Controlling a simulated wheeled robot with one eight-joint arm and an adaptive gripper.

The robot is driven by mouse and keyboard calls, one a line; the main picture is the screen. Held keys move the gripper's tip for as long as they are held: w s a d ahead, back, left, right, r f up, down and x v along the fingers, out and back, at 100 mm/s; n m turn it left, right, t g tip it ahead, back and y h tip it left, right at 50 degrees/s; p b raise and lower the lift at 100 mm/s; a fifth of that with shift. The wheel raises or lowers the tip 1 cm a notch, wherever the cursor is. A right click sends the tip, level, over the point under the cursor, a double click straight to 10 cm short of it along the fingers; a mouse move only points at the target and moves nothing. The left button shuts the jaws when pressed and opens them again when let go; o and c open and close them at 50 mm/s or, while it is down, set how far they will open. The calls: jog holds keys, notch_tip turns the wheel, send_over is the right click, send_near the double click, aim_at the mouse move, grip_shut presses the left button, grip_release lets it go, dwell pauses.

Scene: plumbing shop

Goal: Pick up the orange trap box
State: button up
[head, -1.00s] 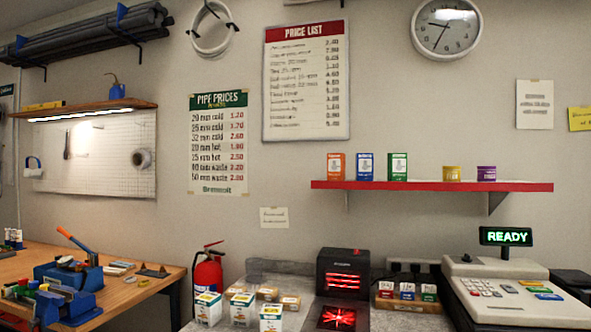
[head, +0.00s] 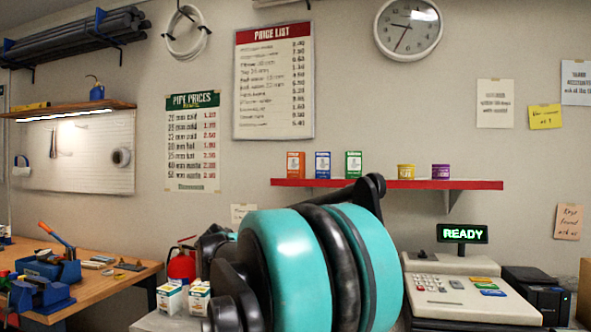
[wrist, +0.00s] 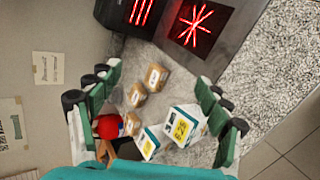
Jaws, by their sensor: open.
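The orange trap box (head: 296,165) stands upright at the left end of the red wall shelf (head: 400,184) in the head view. It is orange with a white label, first in a row with a blue box (head: 322,165) and a green box (head: 354,164). In the wrist view my gripper (wrist: 160,78) is open and empty, its green and black fingers spread above the counter. The orange box is not in the wrist view. My teal and black arm fills the lower middle of the head view; the fingers cannot be made out there.
White boxes (wrist: 186,124) and small tan boxes (wrist: 155,77) stand on the counter below my gripper, beside a black scanner (wrist: 199,22). A yellow tin (head: 406,171) and a purple tin (head: 440,171) share the shelf. A cash register (head: 462,295) stands at right.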

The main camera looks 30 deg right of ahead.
jog(key=w+d+r+n+t+h, duration=0.1)
jog(key=w+d+r+n+h, duration=0.2)
jog(key=r, duration=0.5)
jog(key=w+d+r+n, duration=0.2)
jog(key=d+r, duration=0.2)
jog(key=r, duration=0.4)
jog(key=n+t+h, duration=0.2)
jog(key=n+h, duration=0.1)
jog(key=n, duration=0.6)
send_near(293, 153)
jog(key=shift+h, duration=0.3)
jog(key=x, duration=0.6)
jog(key=shift+d+f, duration=0.3)
jog(key=shift+f, duration=0.05)
jog(key=shift+x, duration=3.15)
jog(key=shift+w+a, duration=0.1)
jog(key=shift+c, duration=0.4)
jog(key=c, duration=1.3)
jog(key=shift+r, duration=0.1)
